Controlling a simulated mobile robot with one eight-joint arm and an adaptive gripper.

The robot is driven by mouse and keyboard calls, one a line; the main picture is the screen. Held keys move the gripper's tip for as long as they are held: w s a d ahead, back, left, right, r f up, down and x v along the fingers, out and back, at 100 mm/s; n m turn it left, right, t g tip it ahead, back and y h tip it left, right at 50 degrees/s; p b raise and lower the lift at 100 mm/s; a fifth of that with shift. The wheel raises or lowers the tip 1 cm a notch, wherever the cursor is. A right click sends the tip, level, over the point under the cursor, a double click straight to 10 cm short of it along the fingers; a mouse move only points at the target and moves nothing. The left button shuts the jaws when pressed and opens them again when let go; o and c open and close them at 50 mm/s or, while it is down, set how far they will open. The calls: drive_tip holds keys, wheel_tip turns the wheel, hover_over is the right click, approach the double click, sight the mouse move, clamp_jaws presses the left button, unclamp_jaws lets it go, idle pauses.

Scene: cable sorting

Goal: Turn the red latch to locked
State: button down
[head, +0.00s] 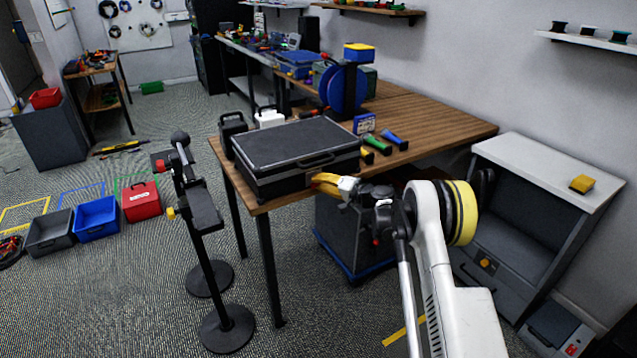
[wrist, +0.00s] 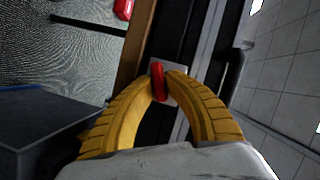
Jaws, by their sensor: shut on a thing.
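The black case (head: 297,153) lies closed at the near left corner of the wooden table, its handle on the side facing me. The red latch (wrist: 157,80) shows in the wrist view as a short, upright red bar on a pale plate on the case's side. My gripper (head: 318,184) is at the case's near right side, and its yellow fingers also show in the wrist view (wrist: 162,88). The fingertips are closed around the latch, one on each side. In the head view the latch is hidden behind the fingers. I cannot read any locked or unlocked mark.
Green, yellow and blue-handled things (head: 376,144) lie right of the case on the table (head: 440,120). A black stand (head: 207,225) is left of the table. A grey-and-white cabinet (head: 540,190) is at right. Coloured bins (head: 96,218) are on the floor.

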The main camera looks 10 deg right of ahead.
drive_tip(key=m, duration=0.2)
drive_tip(key=m+t+y, duration=0.1)
drive_tip(key=m, duration=0.1)
drive_tip(key=shift+f+y, duration=0.1)
drive_tip(key=shift+y, duration=0.2)
idle(0.3)
drive_tip(key=c, duration=1.4)
unclamp_jaws()
